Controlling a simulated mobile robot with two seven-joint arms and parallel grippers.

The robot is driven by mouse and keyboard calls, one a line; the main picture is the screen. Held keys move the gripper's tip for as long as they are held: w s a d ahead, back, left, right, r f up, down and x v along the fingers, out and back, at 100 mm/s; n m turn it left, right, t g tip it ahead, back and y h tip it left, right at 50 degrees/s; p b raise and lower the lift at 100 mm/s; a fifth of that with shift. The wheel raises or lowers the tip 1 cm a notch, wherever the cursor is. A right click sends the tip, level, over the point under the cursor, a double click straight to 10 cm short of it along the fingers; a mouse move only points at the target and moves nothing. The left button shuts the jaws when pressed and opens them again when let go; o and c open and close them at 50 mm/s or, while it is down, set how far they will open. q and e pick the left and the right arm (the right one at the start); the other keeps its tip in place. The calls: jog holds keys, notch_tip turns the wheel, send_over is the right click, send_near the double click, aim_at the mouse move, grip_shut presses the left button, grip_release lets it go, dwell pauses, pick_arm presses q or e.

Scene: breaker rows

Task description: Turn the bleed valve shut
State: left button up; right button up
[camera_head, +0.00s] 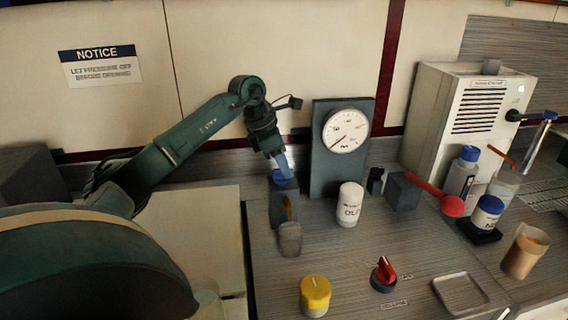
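A blue knob (286,179), which looks like the bleed valve, sits on top of a dark grey block (283,210) left of the gauge panel. My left gripper (281,165) points down at the knob from above, its fingertips at or very near it. The fingers overlap the knob in this view, so I cannot tell whether they are closed on it. The round white gauge (346,131) on its dark upright panel (324,178) has a red needle pointing to the lower left. My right gripper is not in view.
A grey cup (290,240) stands just in front of the valve block. A white bottle (349,205) stands right of it. A yellow knob (315,295) and a red knob (384,273) are at the front. A red-ended handle (452,206) and several bottles crowd the right.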

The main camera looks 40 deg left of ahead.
pick_arm(q)
jog(key=shift+w+d+f, duration=0.1)
jog(key=shift+w+f, duration=0.05)
jog(key=shift+f, duration=0.25)
jog(key=shift+c, duration=0.2)
grip_shut()
